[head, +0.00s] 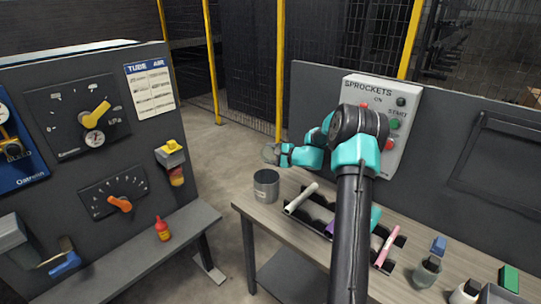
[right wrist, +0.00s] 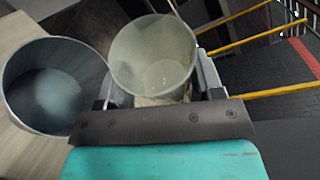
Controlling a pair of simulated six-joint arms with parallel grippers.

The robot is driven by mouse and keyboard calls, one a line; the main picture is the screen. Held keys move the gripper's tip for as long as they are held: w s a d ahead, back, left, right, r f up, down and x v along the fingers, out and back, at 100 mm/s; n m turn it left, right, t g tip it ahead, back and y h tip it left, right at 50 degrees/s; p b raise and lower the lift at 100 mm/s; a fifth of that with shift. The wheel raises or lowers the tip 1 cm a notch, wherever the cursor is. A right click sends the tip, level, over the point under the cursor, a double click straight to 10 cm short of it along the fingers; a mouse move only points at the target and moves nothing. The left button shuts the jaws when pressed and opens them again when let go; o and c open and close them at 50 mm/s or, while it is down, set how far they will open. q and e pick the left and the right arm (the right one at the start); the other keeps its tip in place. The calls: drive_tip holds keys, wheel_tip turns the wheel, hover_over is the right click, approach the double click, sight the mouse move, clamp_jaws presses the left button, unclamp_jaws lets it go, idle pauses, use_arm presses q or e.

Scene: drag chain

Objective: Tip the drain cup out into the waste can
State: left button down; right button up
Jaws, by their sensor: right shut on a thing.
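My right gripper (head: 283,155) is shut on a translucent cup, the drain cup (head: 270,152), and holds it in the air above the bench's left end. In the right wrist view the drain cup (right wrist: 152,50) sits between the fingers (right wrist: 158,99), and I look into its mouth. I cannot tell how much is in it. The grey metal waste can (head: 266,190) stands upright on the bench below the cup; it also shows left of the cup in the right wrist view (right wrist: 55,88). The can is open, with its inside in shadow. My left gripper is out of view.
The sprockets control box (head: 383,110) stands behind my right arm. A dark rack (head: 318,210) with coloured rods lies right of the can. Small containers (head: 427,272) stand at the bench's right. A gauge panel (head: 95,150) and a red bottle (head: 162,229) are across the aisle.

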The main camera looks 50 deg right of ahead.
drive_tip(key=m, duration=0.1)
drive_tip(key=m+g, duration=0.1)
drive_tip(key=shift+w+d+r+m+g+y, duration=0.1)
drive_tip(key=shift+d+r+m+g+y, duration=0.05)
drive_tip(key=shift+m+g+y, duration=0.2)
drive_tip(key=m, duration=0.1)
drive_tip(key=m+g+y, duration=0.1)
drive_tip(key=m, duration=0.1)
drive_tip(key=shift+s+a+r+g+y, duration=0.2)
drive_tip(key=shift+a+r+g+y, duration=0.05)
drive_tip(key=shift+a, duration=0.1)
drive_tip(key=m, duration=0.1)
drive_tip(key=m+y, duration=0.1)
drive_tip(key=m+g, duration=0.1)
drive_tip(key=shift+s+a+r, duration=0.2)
drive_tip(key=shift+a+r, duration=0.05)
idle(0.7)
